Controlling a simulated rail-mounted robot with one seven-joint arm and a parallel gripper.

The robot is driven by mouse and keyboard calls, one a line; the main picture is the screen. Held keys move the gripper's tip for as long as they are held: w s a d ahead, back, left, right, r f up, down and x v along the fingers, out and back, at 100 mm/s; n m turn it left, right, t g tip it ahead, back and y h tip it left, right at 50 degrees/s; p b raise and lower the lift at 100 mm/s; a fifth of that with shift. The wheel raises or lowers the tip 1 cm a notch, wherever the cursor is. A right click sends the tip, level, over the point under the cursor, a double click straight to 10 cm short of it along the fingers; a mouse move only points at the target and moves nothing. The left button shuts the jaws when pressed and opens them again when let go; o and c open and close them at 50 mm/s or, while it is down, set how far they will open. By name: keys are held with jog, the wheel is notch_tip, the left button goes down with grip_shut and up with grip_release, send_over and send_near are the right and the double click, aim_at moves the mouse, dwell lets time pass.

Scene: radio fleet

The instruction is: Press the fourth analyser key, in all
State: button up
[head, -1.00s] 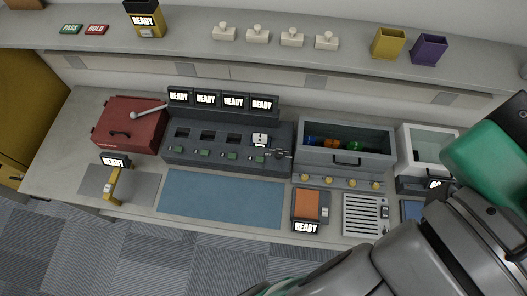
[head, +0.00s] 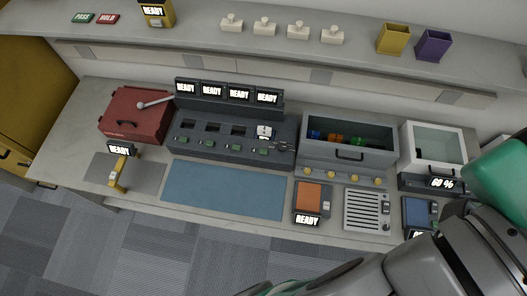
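The dark grey analyser (head: 215,152) stands at the back of the bench, left of centre. Several small screens on its raised back all read READY; the fourth screen (head: 267,98) is the rightmost. Below them are recessed slots, and a white block (head: 264,132) sits at the fourth slot. A row of small green keys runs along the front. The fourth key (head: 263,152) is the rightmost, just below the white block. My arm crosses the lower right corner, well away from the analyser. My gripper is not in view.
A small dark and silver piece (head: 283,147) sits at the analyser's right end. A blue mat (head: 225,190) lies in front. A grey bin (head: 347,150) and a glass-topped box (head: 433,147) stand right. A red box (head: 135,115) stands left. White pieces line the shelf (head: 360,45).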

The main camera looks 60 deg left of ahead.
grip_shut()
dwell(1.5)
